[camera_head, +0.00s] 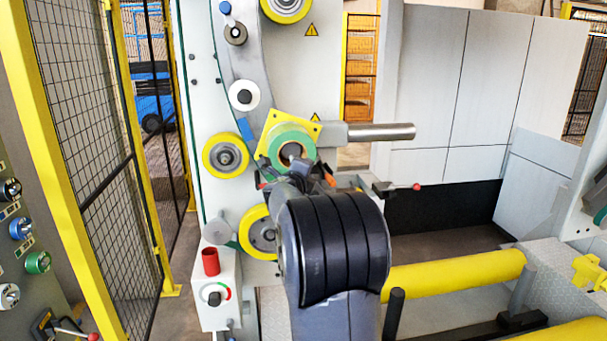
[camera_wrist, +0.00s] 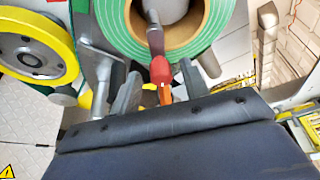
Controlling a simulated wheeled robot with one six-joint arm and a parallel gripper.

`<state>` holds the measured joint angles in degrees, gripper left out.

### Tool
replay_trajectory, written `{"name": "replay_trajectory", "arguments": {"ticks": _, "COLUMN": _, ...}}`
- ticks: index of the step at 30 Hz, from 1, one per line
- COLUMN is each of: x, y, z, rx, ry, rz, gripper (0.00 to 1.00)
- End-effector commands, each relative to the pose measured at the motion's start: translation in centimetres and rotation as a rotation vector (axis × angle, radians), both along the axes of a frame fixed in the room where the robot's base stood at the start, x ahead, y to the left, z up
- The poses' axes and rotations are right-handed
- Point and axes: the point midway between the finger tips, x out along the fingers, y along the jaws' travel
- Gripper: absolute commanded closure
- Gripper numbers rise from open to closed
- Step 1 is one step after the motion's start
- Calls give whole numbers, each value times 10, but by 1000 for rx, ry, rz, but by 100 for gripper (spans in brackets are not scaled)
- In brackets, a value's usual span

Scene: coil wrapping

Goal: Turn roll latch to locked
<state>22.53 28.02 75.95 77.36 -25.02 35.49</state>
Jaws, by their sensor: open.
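A roll of green wrap (camera_head: 291,138) with a brown core sits on a yellow plate (camera_head: 311,128) on the machine's front; the roll also shows in the wrist view (camera_wrist: 118,28). In the wrist view a lever with a red knob (camera_wrist: 161,70) hangs across the core's lower edge, its shaft pointing roughly down; I take it for the roll latch. My gripper (camera_wrist: 160,88) is open, one finger on each side below the knob. I cannot tell whether either finger touches it. In the head view my gripper (camera_head: 295,180) is partly hidden behind my arm, just below the roll.
Yellow-rimmed wheels (camera_head: 226,156) surround the roll. A steel bar (camera_head: 380,132) juts right, above another red-knobbed lever (camera_head: 416,187). A control box (camera_head: 217,296) stands at lower left, a yellow roller (camera_head: 455,270) at lower right, and a mesh fence (camera_head: 85,120) at left.

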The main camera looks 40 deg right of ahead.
Motion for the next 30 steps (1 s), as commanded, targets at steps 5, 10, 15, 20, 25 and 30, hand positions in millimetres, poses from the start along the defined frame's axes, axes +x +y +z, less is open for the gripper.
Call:
{"name": "replay_trajectory", "arguments": {"ticks": 5, "x": -16, "y": 18, "z": 2, "rx": 1, "ry": -2, "rz": 2, "gripper": 57}}
{"name": "replay_trajectory", "arguments": {"ticks": 10, "x": -37, "y": 41, "z": 6, "rx": 0, "ry": -2, "rz": 2, "gripper": 57}}
{"name": "replay_trajectory", "arguments": {"ticks": 15, "x": -55, "y": 60, "z": 9, "rx": 0, "ry": -1, "rz": 2, "gripper": 57}}
{"name": "replay_trajectory", "arguments": {"ticks": 20, "x": -66, "y": 71, "z": 11, "rx": 1, "ry": 1, "rz": 0, "gripper": 57}}
{"name": "replay_trajectory", "arguments": {"ticks": 25, "x": -70, "y": 75, "z": 12, "rx": 1, "ry": 1, "rz": 0, "gripper": 57}}
{"name": "replay_trajectory", "arguments": {"ticks": 30, "x": -70, "y": 75, "z": 12, "rx": 1, "ry": 1, "rz": 1, "gripper": 57}}
